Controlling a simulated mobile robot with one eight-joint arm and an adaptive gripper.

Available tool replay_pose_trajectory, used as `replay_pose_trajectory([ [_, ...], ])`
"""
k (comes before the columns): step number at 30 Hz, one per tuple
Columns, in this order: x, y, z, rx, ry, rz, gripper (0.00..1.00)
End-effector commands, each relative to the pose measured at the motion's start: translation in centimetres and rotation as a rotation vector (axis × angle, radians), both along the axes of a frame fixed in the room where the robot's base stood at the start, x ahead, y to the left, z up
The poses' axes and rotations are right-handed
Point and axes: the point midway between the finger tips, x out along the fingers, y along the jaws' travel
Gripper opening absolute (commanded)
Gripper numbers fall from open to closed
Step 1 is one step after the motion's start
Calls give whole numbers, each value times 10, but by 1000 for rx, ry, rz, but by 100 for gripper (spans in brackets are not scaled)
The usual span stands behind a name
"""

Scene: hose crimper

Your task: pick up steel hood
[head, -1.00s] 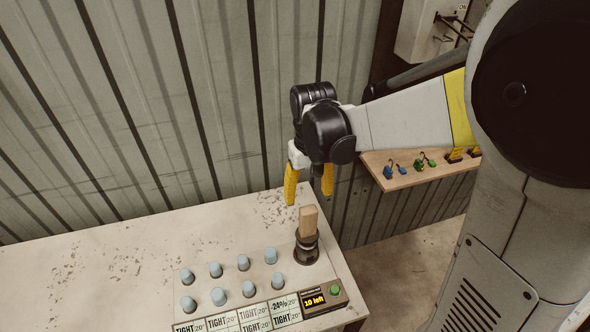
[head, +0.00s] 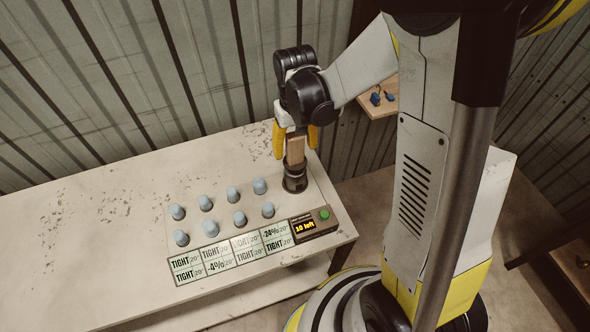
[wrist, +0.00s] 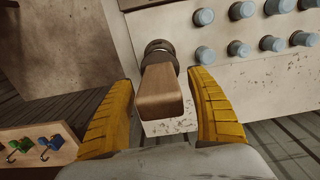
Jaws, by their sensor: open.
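The steel hood (head: 295,180) looks like a dark round metal piece with an upright wooden handle (head: 296,151), standing at the right end of the panel on the bench. In the wrist view the handle (wrist: 160,92) points toward the camera, and the dark round part (wrist: 160,47) shows partly behind it. My gripper (head: 296,137) is open just above the hood, pointing down. Its yellow fingers stand on either side of the handle's upper part. In the wrist view a gap shows between the handle and each finger of my gripper (wrist: 161,88).
Several blue-grey caps (head: 239,218) stand in two rows left of the hood. Label plates (head: 232,252) and a box with a green button reading "10 left" (head: 316,222) lie in front. A corrugated wall (head: 120,70) rises behind. The bench's left part (head: 80,240) is clear.

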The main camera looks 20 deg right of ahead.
Motion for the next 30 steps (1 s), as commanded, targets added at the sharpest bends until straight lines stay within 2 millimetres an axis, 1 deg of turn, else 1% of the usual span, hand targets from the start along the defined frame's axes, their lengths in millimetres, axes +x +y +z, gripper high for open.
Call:
replay_pose_trajectory([
  [2, 0, 0, 1, 0, 0, 0, 67],
  [3, 0, 0, 1, 0, 0, 0, 65],
  [5, 0, 0, 1, 0, 0, 0, 46],
  [6, 0, 0, 1, 0, 0, 0, 34],
  [8, 0, 0, 1, 0, 0, 0, 16],
  [9, 0, 0, 1, 0, 0, 0, 4],
  [10, 0, 0, 1, 0, 0, 0, 0],
  [23, 0, 0, 3, 0, 0, 0, 0],
  [30, 0, 0, 19, 0, 0, 0, 0],
])
